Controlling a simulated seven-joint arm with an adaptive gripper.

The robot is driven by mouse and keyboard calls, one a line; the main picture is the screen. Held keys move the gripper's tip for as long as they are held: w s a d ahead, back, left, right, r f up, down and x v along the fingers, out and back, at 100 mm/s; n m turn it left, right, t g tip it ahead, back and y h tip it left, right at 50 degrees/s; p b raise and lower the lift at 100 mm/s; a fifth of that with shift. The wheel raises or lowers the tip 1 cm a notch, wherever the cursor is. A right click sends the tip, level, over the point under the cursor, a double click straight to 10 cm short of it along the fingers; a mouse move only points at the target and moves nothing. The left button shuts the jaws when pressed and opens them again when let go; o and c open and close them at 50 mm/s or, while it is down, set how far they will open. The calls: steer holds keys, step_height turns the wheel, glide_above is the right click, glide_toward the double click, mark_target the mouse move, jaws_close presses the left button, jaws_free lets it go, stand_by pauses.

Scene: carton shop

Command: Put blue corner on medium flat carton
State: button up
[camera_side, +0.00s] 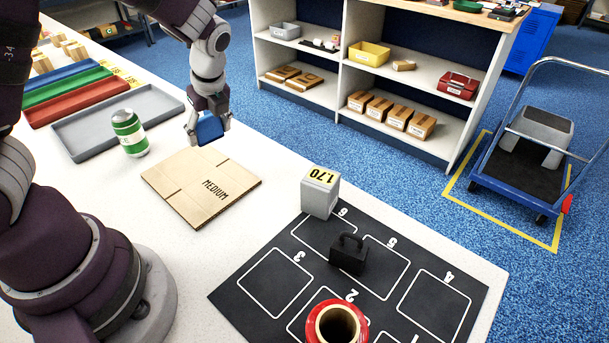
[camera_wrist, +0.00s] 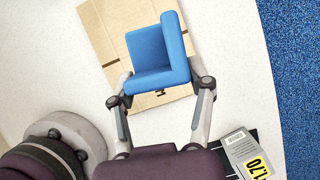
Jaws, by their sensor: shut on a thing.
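The blue corner (camera_side: 209,128) is held in my gripper (camera_side: 208,134), above the table near the far edge of the carton. In the wrist view the blue corner (camera_wrist: 156,55) sits between the fingertips of my gripper (camera_wrist: 161,88), its L shape facing the camera. The flat brown carton (camera_side: 201,186) marked MEDIUM lies on the white table. It also shows behind the blue corner in the wrist view (camera_wrist: 101,28), partly hidden by it. The gap between the blue corner and the carton is hard to judge.
A green and white can (camera_side: 130,134) stands left of the carton, beside an empty grey tray (camera_side: 84,133). A grey block marked 1.70 (camera_side: 320,192), a black weight (camera_side: 348,255) and a red tape roll (camera_side: 336,325) are on or by the black numbered mat (camera_side: 240,292) at right.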

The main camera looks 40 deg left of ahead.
mark_target(201, 179)
steer(key=shift+n+g, duration=0.3)
steer(key=shift+n, duration=0.5)
steer(key=s+f, duration=0.1)
steer(key=f, duration=0.1)
steer(key=s+a+f, duration=0.1)
steer(key=f, duration=0.2)
steer(key=a+f, duration=0.1)
steer(key=f, duration=0.2)
steer(key=shift+s+f, duration=0.2)
steer(key=shift+s, duration=0.2)
steer(key=shift+f, duration=0.1)
steer(key=o, duration=0.7)
